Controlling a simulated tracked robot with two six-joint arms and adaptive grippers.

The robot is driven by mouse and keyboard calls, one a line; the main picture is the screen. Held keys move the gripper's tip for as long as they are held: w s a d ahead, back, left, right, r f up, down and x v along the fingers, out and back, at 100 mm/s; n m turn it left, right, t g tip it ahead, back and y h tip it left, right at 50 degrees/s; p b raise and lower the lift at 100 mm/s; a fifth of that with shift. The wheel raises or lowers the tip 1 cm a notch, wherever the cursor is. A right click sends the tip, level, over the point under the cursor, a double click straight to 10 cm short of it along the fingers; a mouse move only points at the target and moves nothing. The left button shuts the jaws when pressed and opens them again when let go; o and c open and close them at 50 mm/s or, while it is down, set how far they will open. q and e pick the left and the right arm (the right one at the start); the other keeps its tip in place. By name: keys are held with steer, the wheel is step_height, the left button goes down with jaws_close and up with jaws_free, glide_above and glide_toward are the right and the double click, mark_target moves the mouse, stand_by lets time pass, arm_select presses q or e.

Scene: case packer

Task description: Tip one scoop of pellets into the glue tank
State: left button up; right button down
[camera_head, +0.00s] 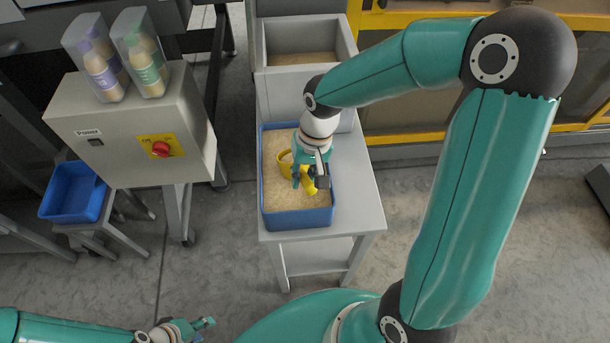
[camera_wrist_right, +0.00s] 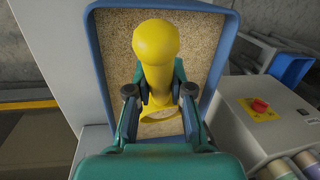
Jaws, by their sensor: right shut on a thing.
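A blue tray (camera_head: 297,219) full of pale pellets (camera_head: 277,150) stands on a grey stand; the tray also shows in the right wrist view (camera_wrist_right: 93,45). My right gripper (camera_head: 312,182) is over the tray, shut on a yellow scoop (camera_head: 285,163). In the right wrist view the scoop (camera_wrist_right: 155,45) lies between the fingers, close over the pellets. How full it is, I cannot tell. Behind the tray is an open grey tank (camera_head: 347,45) with a tan inside, seemingly the glue tank. My left gripper (camera_head: 207,323) is low at the bottom left, away from the tray; its opening is unclear.
A grey control box (camera_head: 120,120) with a red knob and two clear bottle packs (camera_head: 142,52) stands to the left. A yellow-framed machine (camera_head: 400,140) is on the right. The stand's right side (camera_head: 355,190) is bare.

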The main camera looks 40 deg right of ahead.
steer(key=shift+r+p, duration=2.75)
steer(key=shift+r, duration=1.25)
steer(key=shift+f, duration=0.1)
